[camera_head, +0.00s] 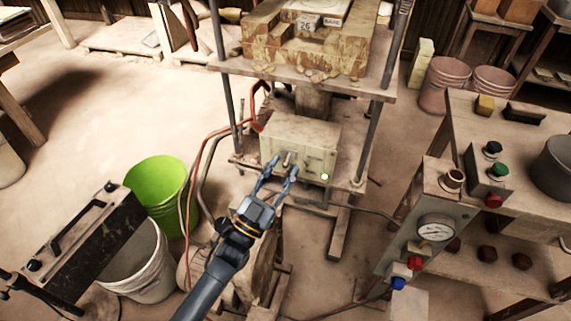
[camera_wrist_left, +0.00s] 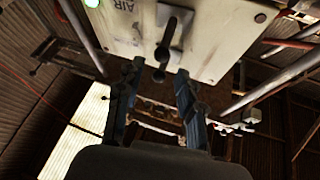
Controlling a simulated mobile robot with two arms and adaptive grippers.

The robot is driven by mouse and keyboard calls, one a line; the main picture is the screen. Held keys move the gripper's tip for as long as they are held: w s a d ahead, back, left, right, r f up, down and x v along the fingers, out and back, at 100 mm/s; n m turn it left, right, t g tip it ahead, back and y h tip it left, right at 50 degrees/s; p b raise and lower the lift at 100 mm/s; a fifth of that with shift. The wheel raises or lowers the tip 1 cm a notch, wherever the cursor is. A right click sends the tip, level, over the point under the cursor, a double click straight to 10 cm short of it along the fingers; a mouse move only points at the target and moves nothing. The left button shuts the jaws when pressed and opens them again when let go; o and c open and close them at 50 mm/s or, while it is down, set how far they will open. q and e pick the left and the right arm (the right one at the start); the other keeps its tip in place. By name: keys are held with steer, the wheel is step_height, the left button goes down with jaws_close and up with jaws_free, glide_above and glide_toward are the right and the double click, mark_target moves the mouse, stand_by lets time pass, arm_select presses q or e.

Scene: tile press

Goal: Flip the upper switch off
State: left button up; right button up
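A pale control box (camera_head: 300,138) is mounted on the press frame below the upper platform. A metal toggle switch (camera_head: 287,158) sticks out of its front, and a green light (camera_head: 324,176) glows to the right of it. The left wrist view shows the switch lever (camera_wrist_left: 165,47) close up, pointing down and toward the camera, below the letters "AIR". My left gripper (camera_head: 277,177) is just below and in front of the switch. Its fingers (camera_wrist_left: 159,78) are apart with nothing between them, and the lever tip is just above the gap. My right gripper is not in view.
The press platform (camera_head: 300,75) with stacked blocks overhangs the box. Press rods (camera_head: 372,130) and orange hoses (camera_head: 195,175) flank it. A panel with a gauge (camera_head: 435,228) and colored buttons stands at right. A green bucket (camera_head: 158,185) and a white bucket (camera_head: 145,272) stand at left.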

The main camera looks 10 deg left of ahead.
arm_select(q)
steer(key=v, duration=1)
steer(key=shift+f, duration=0.1)
